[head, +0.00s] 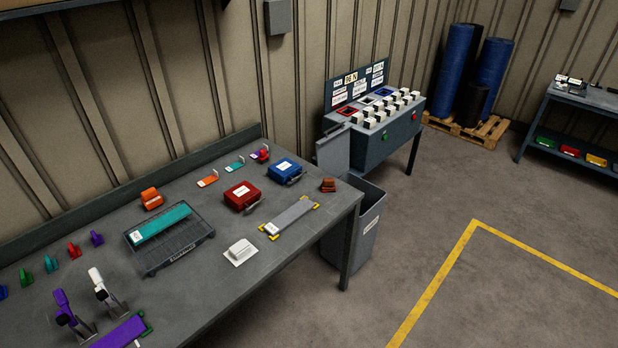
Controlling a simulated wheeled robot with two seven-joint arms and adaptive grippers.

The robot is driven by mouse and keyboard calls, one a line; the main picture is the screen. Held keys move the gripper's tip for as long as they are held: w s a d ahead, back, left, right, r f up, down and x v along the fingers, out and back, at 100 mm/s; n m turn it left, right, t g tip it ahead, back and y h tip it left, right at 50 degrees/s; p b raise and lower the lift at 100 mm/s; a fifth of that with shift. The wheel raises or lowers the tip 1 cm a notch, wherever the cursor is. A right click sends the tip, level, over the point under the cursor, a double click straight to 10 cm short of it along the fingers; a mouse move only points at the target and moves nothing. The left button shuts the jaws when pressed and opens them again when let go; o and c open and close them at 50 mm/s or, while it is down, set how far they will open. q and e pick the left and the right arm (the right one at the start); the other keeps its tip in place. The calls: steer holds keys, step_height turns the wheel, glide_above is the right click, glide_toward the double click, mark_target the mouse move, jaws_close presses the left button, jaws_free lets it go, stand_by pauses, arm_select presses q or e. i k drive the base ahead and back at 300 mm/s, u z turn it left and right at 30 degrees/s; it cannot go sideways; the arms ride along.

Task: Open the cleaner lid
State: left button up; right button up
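I cannot tell for sure which thing is the cleaner. A small white box (240,251) with a raised top stands near the front edge of the workbench; its top looks closed, and no label is readable on it. A grey bin (365,229) with a white label too small to read stands on the floor by the bench's right end. Its mouth is open and a grey panel, perhaps its lid (333,150), stands upright behind it. Neither of my grippers is in view.
The workbench (215,300) holds a black tray (178,257) with a teal strip, red (242,196) and blue (285,171) cases, a grey strip (290,216), and purple (64,305) and white (99,281) upright handles at left. A control console (385,145) stands behind. The floor at right is clear.

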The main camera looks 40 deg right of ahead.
mark_target(286, 167)
steer(key=z, duration=0.45)
steer(key=i, duration=0.55)
steer(key=z, duration=0.25)
